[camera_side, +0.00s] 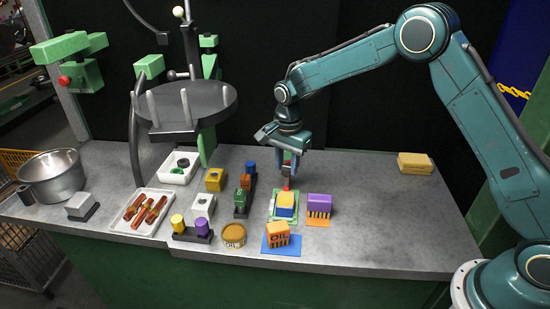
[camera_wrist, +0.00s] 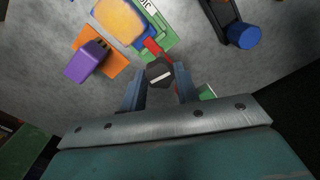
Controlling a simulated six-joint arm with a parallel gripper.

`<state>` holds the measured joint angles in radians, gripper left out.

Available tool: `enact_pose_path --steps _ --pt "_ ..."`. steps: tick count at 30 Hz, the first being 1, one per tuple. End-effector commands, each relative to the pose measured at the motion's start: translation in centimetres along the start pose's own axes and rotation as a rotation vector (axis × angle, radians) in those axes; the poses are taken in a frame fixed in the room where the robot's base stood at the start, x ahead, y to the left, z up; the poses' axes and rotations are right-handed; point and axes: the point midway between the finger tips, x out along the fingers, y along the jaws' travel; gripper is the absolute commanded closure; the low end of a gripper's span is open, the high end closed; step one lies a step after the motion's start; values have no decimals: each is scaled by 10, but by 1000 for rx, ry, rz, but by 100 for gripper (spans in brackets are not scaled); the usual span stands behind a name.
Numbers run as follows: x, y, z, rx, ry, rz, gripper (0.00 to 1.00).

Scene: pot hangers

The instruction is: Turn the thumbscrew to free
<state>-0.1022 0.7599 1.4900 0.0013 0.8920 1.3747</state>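The thumbscrew seems to be a dark many-sided knob with a pale bar across its top, in the wrist view (camera_wrist: 160,73). My gripper (camera_wrist: 160,70) points down over it, one blue-grey finger on each side of the knob. Whether the fingers touch it or only flank it I cannot tell. A red part (camera_wrist: 151,47) lies beside the knob, towards a yellow-topped blue block (camera_wrist: 120,20) on a green-and-white card.
A purple block (camera_side: 319,205) on an orange card stands right of the blue block. An orange OIL block (camera_side: 278,235) stands in front. A dark stand with blue and green pieces (camera_side: 244,190) is close on the left. The bench at right is free up to a yellow block (camera_side: 415,163).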

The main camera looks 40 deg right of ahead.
Motion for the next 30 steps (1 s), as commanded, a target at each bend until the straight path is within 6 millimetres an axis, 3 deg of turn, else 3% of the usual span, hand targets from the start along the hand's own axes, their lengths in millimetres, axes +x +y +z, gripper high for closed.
enact_pose_path --steps 16,30 --pt "0 0 0 -86 -1 1 92" --pt "0 0 0 -450 -1 0 92"
